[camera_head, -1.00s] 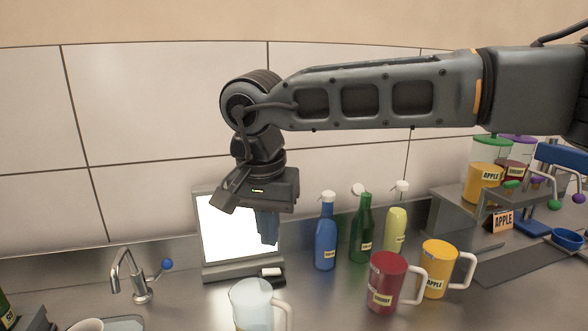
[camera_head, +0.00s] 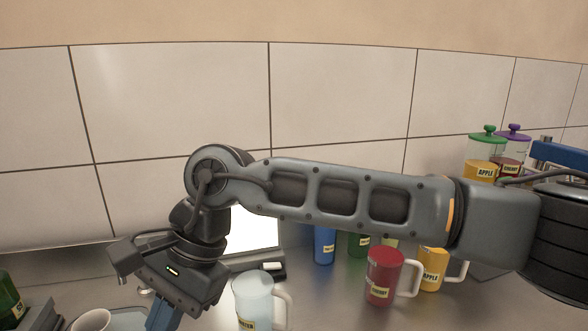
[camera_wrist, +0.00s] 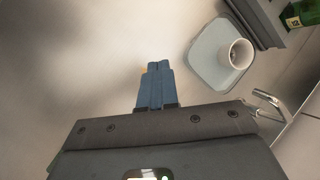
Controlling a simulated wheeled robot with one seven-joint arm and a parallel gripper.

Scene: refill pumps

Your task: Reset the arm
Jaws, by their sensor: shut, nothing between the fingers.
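My gripper (camera_wrist: 155,85) shows in the wrist view with its blue fingers together and nothing between them. In the head view my gripper (camera_head: 163,316) hangs at the lower left, its fingers running to the bottom edge. It is above the counter, left of the clear water pitcher (camera_head: 254,300). In the wrist view a white cup (camera_wrist: 240,54) on a pale square tray (camera_wrist: 208,62) lies to the right of the fingers, apart from them. The cup also shows in the head view (camera_head: 92,321).
A red pitcher (camera_head: 383,277) and a yellow pitcher (camera_head: 431,268) stand to the right. Blue (camera_head: 324,246) and green (camera_head: 358,244) bottles are partly behind my arm. A lit screen (camera_head: 262,230) stands behind my wrist. A metal tap (camera_wrist: 268,103) is near the gripper's right side.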

